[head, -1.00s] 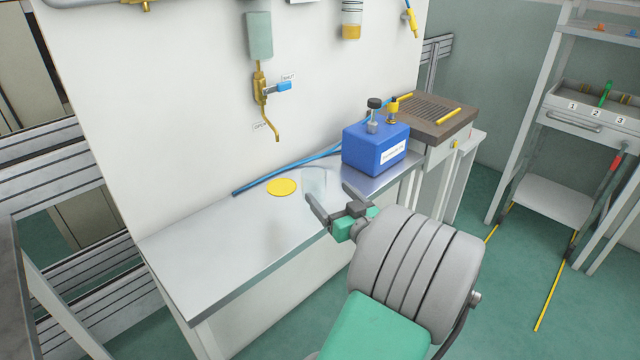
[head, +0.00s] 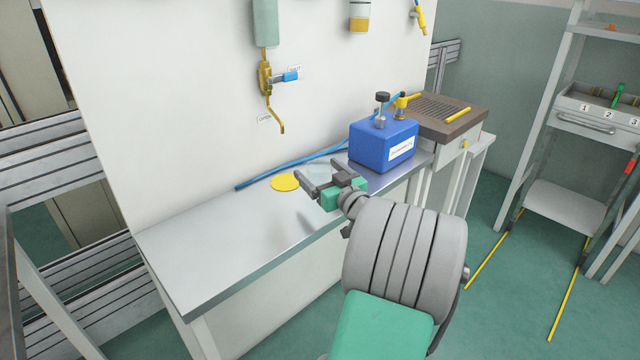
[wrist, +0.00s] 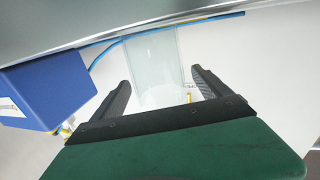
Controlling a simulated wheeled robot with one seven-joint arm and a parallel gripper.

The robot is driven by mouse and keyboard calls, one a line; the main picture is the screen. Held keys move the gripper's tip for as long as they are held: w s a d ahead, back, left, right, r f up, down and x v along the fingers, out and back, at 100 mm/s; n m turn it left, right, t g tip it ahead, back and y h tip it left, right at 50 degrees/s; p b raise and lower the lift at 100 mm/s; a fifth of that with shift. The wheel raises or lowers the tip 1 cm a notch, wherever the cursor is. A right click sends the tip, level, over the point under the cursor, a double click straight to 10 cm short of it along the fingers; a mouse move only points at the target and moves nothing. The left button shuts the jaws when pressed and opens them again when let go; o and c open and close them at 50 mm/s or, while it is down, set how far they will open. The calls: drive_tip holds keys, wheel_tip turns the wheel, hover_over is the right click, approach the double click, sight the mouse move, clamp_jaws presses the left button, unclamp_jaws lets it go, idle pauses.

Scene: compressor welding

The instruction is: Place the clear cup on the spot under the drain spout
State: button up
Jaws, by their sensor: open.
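The clear cup (head: 319,168) stands on the steel bench, faint behind my gripper in the head view. In the wrist view the cup (wrist: 153,58) shows upside down between my two fingers. My gripper (head: 318,178) is open, its fingers on either side of the cup, with visible gaps in the wrist view. A yellow round spot (head: 285,183) lies on the bench just left of the cup and gripper. The brass drain spout (head: 278,122) hangs on the wall panel above the spot, with a blue-handled valve (head: 288,76).
A blue box (head: 383,145) with knobs stands on the bench right of the cup. A blue hose (head: 270,177) runs along the wall behind the spot. The bench's left part (head: 215,245) is clear. A brown grated block (head: 440,115) stands beyond the box.

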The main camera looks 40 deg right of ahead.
drive_tip(key=c, duration=1.6)
drive_tip(key=shift+r, duration=0.45)
drive_tip(key=s+a+r+m+h+p, duration=0.1)
drive_tip(key=s+a+r, duration=0.1)
drive_tip(key=s+r, duration=0.4)
drive_tip(key=s+a+r+m+h+p, duration=0.1)
drive_tip(key=s+a+r+p, duration=0.15)
drive_tip(key=s+r, duration=0.4)
drive_tip(key=w+a+f+n+y, duration=0.2)
drive_tip(key=w+a+f+y, duration=0.1)
drive_tip(key=w+a+f, duration=0.6)
drive_tip(key=w+a+n+y, duration=0.3)
drive_tip(key=a+n+y, duration=0.4)
drive_tip(key=a, duration=1.6)
wheel_tip(320, 180, up, 9)
drive_tip(key=w+m+y+p, duration=0.1)
drive_tip(key=w+p, duration=0.1)
drive_tip(key=p, duration=1.8)
drive_tip(key=shift+w+d, duration=0.15)
drive_tip(key=shift+d, duration=0.15)
